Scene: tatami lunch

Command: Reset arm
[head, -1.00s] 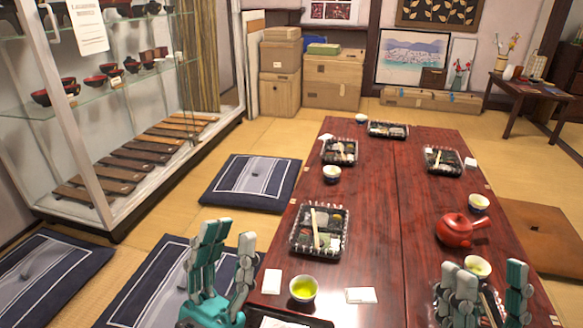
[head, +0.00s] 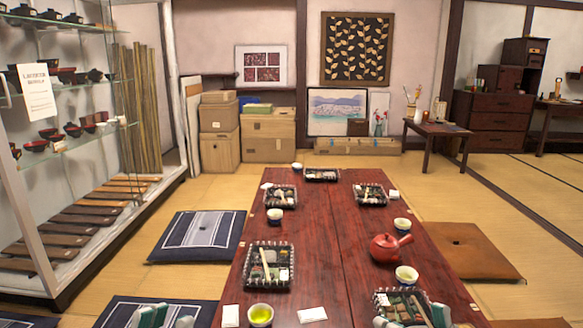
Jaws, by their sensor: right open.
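Only the fingertips of my grippers show at the bottom edge of the head view. My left gripper (head: 168,317) is at the lower left, over the dark blue cushion beside the table, with its fingertips apart and nothing seen between them. My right gripper (head: 413,318) is at the lower right, in front of the near right bento box (head: 400,300), with its fingertips apart. The rest of both arms is out of view. The red-brown low table (head: 325,235) lies ahead.
The table holds a red teapot (head: 384,247), a cup of green tea (head: 260,315), several bento boxes and cups. A glass display case (head: 30,215) stands at left. Cushions (head: 198,237) flank the table. Tatami floor is open at the right.

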